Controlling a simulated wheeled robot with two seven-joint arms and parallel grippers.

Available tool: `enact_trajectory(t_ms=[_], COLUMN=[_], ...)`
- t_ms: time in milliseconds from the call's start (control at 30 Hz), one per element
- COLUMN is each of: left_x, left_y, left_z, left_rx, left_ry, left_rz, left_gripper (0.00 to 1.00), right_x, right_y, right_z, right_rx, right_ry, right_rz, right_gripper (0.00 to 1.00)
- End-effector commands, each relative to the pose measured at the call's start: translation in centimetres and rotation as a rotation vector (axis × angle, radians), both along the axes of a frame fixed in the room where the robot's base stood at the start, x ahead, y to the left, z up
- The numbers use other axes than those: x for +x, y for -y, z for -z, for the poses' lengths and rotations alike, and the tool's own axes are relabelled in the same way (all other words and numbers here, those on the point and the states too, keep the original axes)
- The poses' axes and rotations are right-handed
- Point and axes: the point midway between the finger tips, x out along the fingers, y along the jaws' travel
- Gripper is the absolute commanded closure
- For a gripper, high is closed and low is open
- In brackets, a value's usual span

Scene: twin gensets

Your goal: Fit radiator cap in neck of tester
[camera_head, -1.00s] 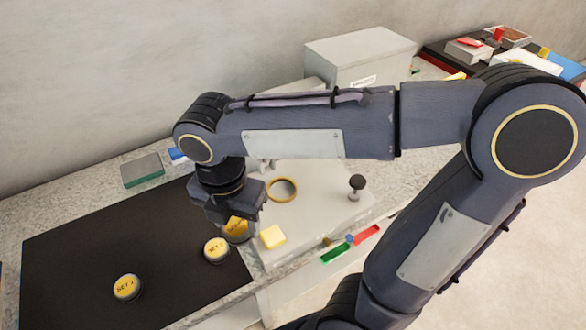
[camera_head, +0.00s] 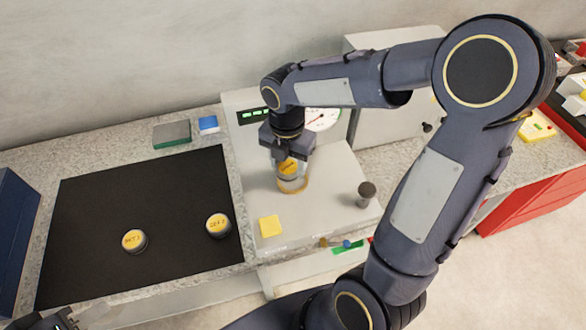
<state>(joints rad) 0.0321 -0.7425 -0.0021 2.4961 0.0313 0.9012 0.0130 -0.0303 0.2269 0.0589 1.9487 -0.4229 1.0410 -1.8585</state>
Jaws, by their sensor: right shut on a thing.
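My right gripper (camera_head: 287,154) points down over the tester (camera_head: 330,215), shut on a yellow-topped radiator cap (camera_head: 288,168). The cap is at the tester's neck (camera_head: 292,186), a brass-coloured ring on the tester's pale top. The cap looks lined up over the ring; I cannot tell whether it is seated in it or just above it. Two more yellow-topped caps stand on the black mat, one at its right side (camera_head: 219,225) and one further left (camera_head: 134,241). Part of my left gripper (camera_head: 62,320) shows at the bottom left corner; its fingers are not clear.
The black mat (camera_head: 90,210) lies left of the tester. A gauge (camera_head: 322,119) stands behind the neck.

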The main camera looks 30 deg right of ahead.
Motion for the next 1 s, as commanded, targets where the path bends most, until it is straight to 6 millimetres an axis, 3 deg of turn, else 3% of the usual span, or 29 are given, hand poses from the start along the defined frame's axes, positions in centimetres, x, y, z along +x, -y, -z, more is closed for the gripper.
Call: enact_trajectory(t_ms=[333, 500, 933, 967, 1000], left_x=[0.0, 0.0, 0.0, 0.0, 0.0], left_y=[0.0, 0.0, 0.0, 0.0, 0.0], left_z=[-0.1, 0.1, 0.4, 0.4, 0.3], left_rx=[0.000, 0.000, 0.000, 0.000, 0.000], left_ry=[0.000, 0.000, 0.000, 0.000, 0.000], left_rz=[0.000, 0.000, 0.000, 0.000, 0.000], left_gripper=[0.64, 0.64, 0.64, 0.64, 0.64], right_x=[1.3, 1.2, 1.3, 1.3, 1.3], right_y=[2.2, 2.0, 2.0, 2.0, 2.0], right_z=[3.1, 5.5, 6.3, 6.3, 6.2], right_rx=[-0.001, 0.000, 0.000, 0.000, 0.000], right_ry=[-0.002, -0.001, 0.001, 0.001, 0.001], right_rz=[0.001, -0.001, -0.001, -0.001, -0.001], right_gripper=[0.73, 0.73, 0.73, 0.48, 0.43])
